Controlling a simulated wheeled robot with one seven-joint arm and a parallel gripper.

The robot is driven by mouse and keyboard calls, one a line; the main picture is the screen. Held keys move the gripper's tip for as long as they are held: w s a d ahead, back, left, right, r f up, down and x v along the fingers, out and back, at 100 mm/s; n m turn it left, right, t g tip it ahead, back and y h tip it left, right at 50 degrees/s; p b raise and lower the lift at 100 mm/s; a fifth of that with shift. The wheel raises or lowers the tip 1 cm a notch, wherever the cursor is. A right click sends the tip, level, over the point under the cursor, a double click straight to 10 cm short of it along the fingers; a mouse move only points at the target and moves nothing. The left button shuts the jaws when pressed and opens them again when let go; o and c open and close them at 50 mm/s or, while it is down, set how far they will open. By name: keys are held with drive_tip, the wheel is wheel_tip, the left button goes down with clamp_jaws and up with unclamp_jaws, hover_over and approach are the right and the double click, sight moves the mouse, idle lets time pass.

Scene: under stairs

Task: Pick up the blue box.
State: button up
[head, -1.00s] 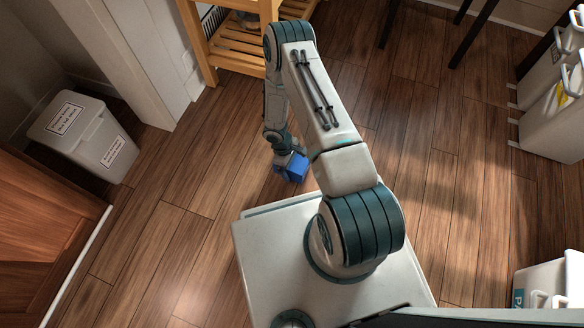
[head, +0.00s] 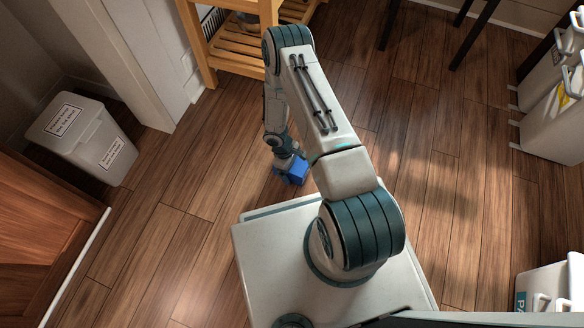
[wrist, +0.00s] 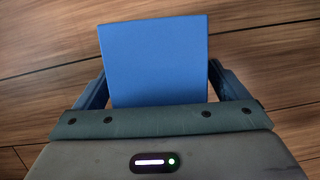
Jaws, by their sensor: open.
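The blue box (head: 291,173) sits on the wooden floor just in front of my base in the head view. In the wrist view the blue box (wrist: 155,60) fills the space between the two fingers, its flat top facing the camera. My gripper (head: 288,160) is right over the box in the head view, and its body hides part of it. In the wrist view my gripper (wrist: 158,88) is open, with one finger on each side of the box. The lower part of the box is hidden, and I cannot tell whether the fingers touch it.
A wooden slatted shelf (head: 232,50) stands beyond the box. A grey lidded bin (head: 85,138) is at the left, near a wooden door (head: 40,235). White containers (head: 555,120) stand at the right. The floor around the box is clear.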

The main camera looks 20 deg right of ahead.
sight(296, 165)
drive_tip(key=c, duration=1.3)
drive_tip(key=shift+o, duration=0.2)
drive_tip(key=shift+r, duration=0.15)
drive_tip(key=shift+r+p, duration=0.55)
drive_tip(key=shift+p, duration=0.1)
wheel_tip(296, 165, up, 4)
drive_tip(key=shift+s+d+r+p, duration=0.1)
drive_tip(key=shift+s+d+p, duration=0.05)
drive_tip(key=shift+p, duration=1.1)
drive_tip(key=s+d+r+p, duration=0.3)
drive_tip(key=s+d+r, duration=0.3)
drive_tip(key=s, duration=0.3)
drive_tip(key=shift+d+p, duration=0.3)
drive_tip(key=shift+d, duration=0.1)
